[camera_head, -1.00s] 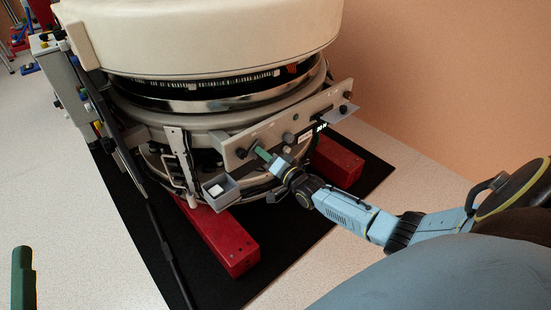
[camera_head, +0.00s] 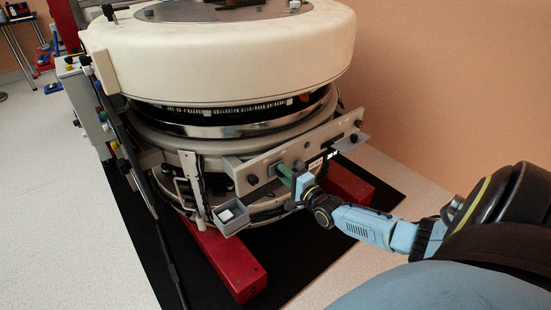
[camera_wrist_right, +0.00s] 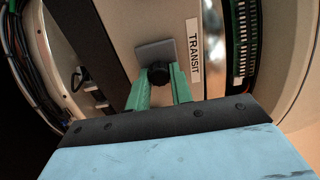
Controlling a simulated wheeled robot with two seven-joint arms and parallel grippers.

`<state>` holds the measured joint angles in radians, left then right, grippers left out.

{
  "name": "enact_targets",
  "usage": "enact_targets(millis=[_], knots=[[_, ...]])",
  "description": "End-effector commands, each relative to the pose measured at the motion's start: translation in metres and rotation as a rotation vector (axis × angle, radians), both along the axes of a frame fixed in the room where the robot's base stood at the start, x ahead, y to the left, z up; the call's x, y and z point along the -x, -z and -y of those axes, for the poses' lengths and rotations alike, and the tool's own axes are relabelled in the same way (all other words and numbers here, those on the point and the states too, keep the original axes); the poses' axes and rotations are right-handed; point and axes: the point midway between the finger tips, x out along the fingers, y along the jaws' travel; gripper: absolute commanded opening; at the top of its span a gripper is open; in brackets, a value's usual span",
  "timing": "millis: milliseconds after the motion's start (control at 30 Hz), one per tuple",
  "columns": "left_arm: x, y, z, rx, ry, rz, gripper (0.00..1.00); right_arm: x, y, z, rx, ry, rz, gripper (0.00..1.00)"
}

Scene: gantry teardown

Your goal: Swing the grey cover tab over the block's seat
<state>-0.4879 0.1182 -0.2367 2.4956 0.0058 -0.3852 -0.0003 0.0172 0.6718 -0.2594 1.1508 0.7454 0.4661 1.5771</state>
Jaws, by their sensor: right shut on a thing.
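The grey cover tab (camera_wrist_right: 150,50) shows in the right wrist view as a small plate with a black knob (camera_wrist_right: 158,75) at its lower edge. My right gripper (camera_wrist_right: 158,84) has its two green fingers on either side of this knob and is shut on it. In the head view the right gripper (camera_head: 284,171) is at the front of the beige panel (camera_head: 262,163); its fingers and wrist partly hide the tab there. I cannot make out the block's seat for certain. My left gripper is not in view.
A white "TRANSIT" label (camera_wrist_right: 193,50) is beside the tab. A grey open box (camera_head: 231,228) with a white block (camera_head: 226,215) hangs below the panel's left end. Another grey plate (camera_head: 350,143) sticks out at the right end. Red feet (camera_head: 232,267) stand on a black mat (camera_head: 190,277).

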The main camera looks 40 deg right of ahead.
Motion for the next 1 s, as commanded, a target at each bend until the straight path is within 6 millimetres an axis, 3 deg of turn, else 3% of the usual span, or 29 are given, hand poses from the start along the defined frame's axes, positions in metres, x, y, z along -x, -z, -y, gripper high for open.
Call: enact_targets(millis=[433, 467, 600, 1000], knots=[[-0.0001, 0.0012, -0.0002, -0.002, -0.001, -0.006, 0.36, 0.0018, 0.0008, 0.0021, -0.012, 0.004, 0.000, 0.00], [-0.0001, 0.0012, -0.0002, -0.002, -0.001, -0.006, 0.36, 0.0018, 0.0008, 0.0021, -0.012, 0.004, 0.000, 0.25], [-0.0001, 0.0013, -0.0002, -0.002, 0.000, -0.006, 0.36, 0.0016, 0.0006, 0.0021, -0.010, 0.003, 0.000, 0.43], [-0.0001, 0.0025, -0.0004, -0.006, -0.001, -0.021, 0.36, 0.0042, -0.0001, 0.0017, -0.009, 0.003, 0.001, 0.44]])
